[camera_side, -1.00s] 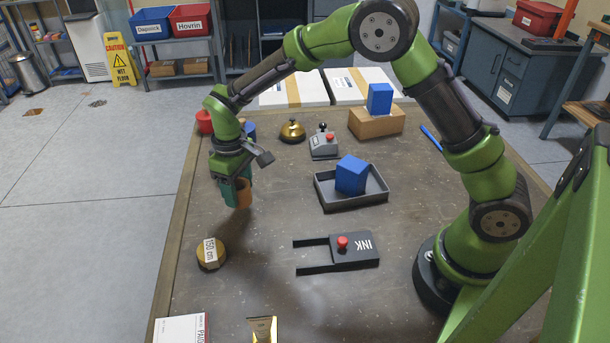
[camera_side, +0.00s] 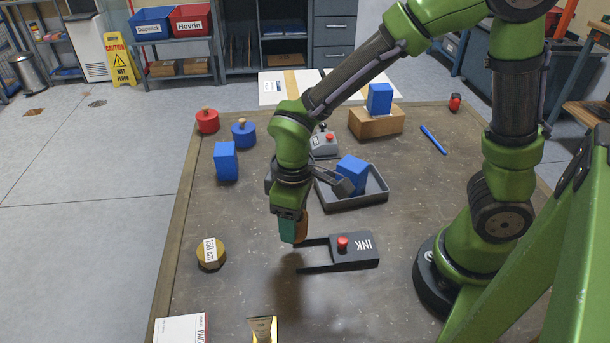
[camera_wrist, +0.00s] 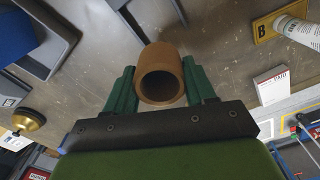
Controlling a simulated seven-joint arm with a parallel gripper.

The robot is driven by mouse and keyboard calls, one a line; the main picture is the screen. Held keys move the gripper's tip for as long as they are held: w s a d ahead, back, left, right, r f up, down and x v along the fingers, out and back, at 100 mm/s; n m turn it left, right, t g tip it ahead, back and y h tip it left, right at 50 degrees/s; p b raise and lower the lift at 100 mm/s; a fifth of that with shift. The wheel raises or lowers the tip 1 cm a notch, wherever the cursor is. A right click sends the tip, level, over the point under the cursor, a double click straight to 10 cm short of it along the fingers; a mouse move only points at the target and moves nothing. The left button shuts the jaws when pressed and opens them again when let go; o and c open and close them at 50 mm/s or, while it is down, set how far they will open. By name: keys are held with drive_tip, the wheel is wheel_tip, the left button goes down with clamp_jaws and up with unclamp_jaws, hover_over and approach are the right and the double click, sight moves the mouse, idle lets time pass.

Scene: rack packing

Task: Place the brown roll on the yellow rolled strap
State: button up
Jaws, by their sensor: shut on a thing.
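The brown roll (camera_side: 302,228) is a hollow tube, held between the green fingers of my gripper (camera_side: 291,232). In the wrist view, its round open end (camera_wrist: 160,85) shows between the two fingertips (camera_wrist: 160,88). The yellow rolled strap (camera_side: 207,258) is a short yellow-brown disc with a white "150 cm" label. It lies on the table to the left of my gripper, apart from it, and I cannot make it out in the wrist view.
Another blue block (camera_side: 226,162) stands at left.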

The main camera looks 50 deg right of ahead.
drive_tip(key=s+a+r, duration=0.1)
drive_tip(key=a+r, duration=0.1)
drive_tip(key=a, duration=0.1)
hover_over(210, 250)
wheel_tip(210, 250, down, 2)
drive_tip(key=shift+m, duration=0.4)
drive_tip(key=shift+f, duration=1.75)
drive_tip(key=shift+f, duration=0.1)
drive_tip(key=o, duration=1)
drive_tip(key=shift+o, duration=0.2)
